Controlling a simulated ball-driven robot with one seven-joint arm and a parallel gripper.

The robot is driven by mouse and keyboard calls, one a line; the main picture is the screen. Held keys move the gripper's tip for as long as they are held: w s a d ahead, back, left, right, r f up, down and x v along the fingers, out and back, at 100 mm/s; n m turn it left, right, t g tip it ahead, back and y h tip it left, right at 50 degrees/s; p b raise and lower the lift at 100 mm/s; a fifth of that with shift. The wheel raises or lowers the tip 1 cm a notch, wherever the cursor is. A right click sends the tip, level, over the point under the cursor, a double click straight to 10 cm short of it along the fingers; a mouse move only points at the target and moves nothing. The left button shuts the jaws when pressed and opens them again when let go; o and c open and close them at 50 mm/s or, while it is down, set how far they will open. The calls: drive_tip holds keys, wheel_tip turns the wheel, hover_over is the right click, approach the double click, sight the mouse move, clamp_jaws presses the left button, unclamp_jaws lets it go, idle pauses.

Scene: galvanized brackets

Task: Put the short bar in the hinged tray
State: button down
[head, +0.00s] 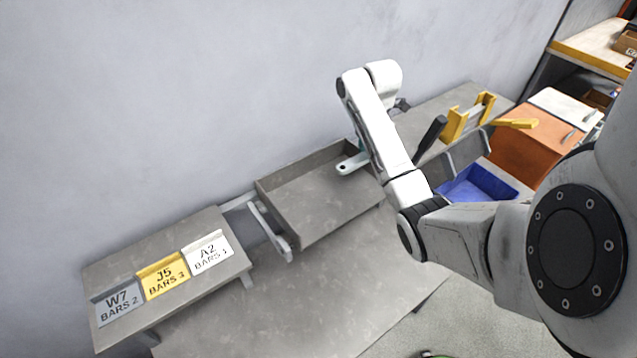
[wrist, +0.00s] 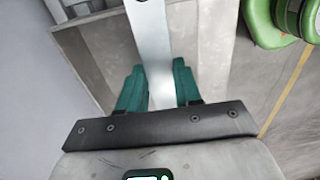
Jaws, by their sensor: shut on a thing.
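The short bar (head: 352,164) is a pale metal bar with a hole near its rounded end. In the head view it shows beside my forearm at the back right of the hinged tray (head: 318,208), a grey open metal tray with low walls. In the wrist view the bar (wrist: 149,35) runs up from between two teal fingers. My gripper (wrist: 157,78) is shut on it. In the head view my arm hides most of the gripper, and only a bit of teal shows. I cannot tell whether the bar touches the tray.
A grey shelf at left carries three label plates: W7 (head: 119,303), J5 (head: 164,275) and A2 (head: 208,250). A slotted link (head: 268,230) stands by the tray's left side. A yellow clamp (head: 466,116), a blue bin (head: 478,188) and an orange box (head: 530,145) stand right.

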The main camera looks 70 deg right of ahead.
drive_tip(key=w+a+f+b, duration=0.2)
drive_tip(key=w+f+b, duration=0.2)
drive_tip(key=w, duration=0.5)
hover_over(318, 184)
drive_tip(key=f, duration=0.4)
drive_tip(key=shift+s+f, duration=0.35)
drive_tip(key=shift+f, duration=0.05)
drive_tip(key=shift+w+f, duration=0.15)
drive_tip(key=shift+w+a+f, duration=0.1)
drive_tip(key=shift+w+f, duration=0.05)
drive_tip(key=shift+f, duration=0.8)
drive_tip(key=shift+w+f, duration=0.1)
drive_tip(key=shift+f, duration=0.85)
drive_tip(key=c, duration=0.8)
unclamp_jaws()
wheel_tip(318, 184, up, 12)
drive_tip(key=shift+r, duration=0.1)
